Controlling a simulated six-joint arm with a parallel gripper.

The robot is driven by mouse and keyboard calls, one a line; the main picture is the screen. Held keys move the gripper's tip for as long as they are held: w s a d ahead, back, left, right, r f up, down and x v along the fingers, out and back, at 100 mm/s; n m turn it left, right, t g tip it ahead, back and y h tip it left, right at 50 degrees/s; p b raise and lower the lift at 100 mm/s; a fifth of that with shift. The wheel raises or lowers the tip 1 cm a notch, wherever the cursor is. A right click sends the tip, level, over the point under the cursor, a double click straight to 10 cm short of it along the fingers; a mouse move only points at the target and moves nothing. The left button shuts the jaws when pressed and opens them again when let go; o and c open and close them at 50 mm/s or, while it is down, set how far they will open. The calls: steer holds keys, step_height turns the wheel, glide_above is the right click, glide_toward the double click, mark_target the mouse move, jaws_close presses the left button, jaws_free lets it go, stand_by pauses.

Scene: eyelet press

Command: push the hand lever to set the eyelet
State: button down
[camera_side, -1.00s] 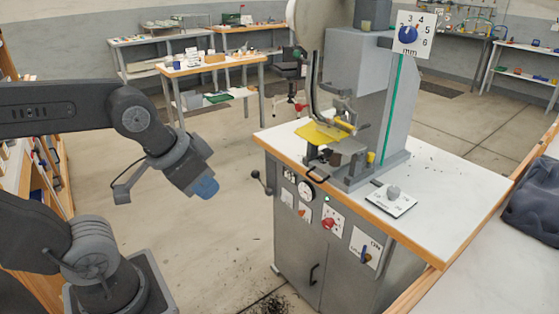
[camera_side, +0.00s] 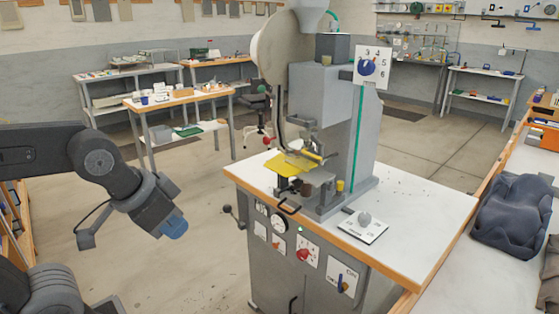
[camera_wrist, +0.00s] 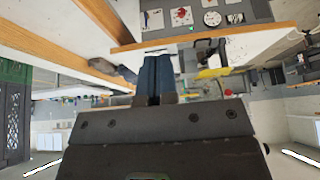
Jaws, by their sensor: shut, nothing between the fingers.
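The grey eyelet press (camera_side: 325,110) stands on a white-topped bench with a grey cabinet (camera_side: 275,265). A yellow piece (camera_side: 288,163) lies at its working point; the eyelet itself is too small to make out. A short lever with a black ball knob (camera_side: 228,209) sticks out from the cabinet's left side. A red knob (camera_side: 268,141) shows beside the press; I cannot tell which is the hand lever. My gripper (camera_side: 174,228) has blue fingertips, shut and empty, left of the bench and apart from it. The shut fingers (camera_wrist: 157,75) also show in the wrist view.
A dial plate (camera_side: 373,67) is fixed on the press's right. A small control box (camera_side: 363,226) sits on the bench top. A dark grey bundle (camera_side: 513,215) lies on a counter at the right. The floor between my arm and the bench is clear.

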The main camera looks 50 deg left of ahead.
steer(key=w+a+f+m+t+y, duration=0.2)
steer(key=w+a+m, duration=0.1)
steer(key=w+a, duration=0.7)
steer(key=w+a+f+m+t+y, duration=0.1)
steer(key=w+a+f+m+y, duration=0.2)
steer(key=w+a, duration=0.65)
steer(key=w+a+f+m+t, duration=0.35)
steer(key=a+f+m, duration=0.35)
steer(key=a+f, duration=0.8)
steer(key=s+a+f+m+t+h, duration=0.2)
steer(key=s+a+f+m, duration=0.1)
steer(key=f, duration=0.7)
steer(key=shift+s+a+f+m+h, duration=0.2)
steer(key=shift+s+a+m+h, duration=0.2)
steer(key=shift+s+a, duration=0.55)
steer(key=shift+d, duration=0.1)
steer(key=x, duration=1.4)
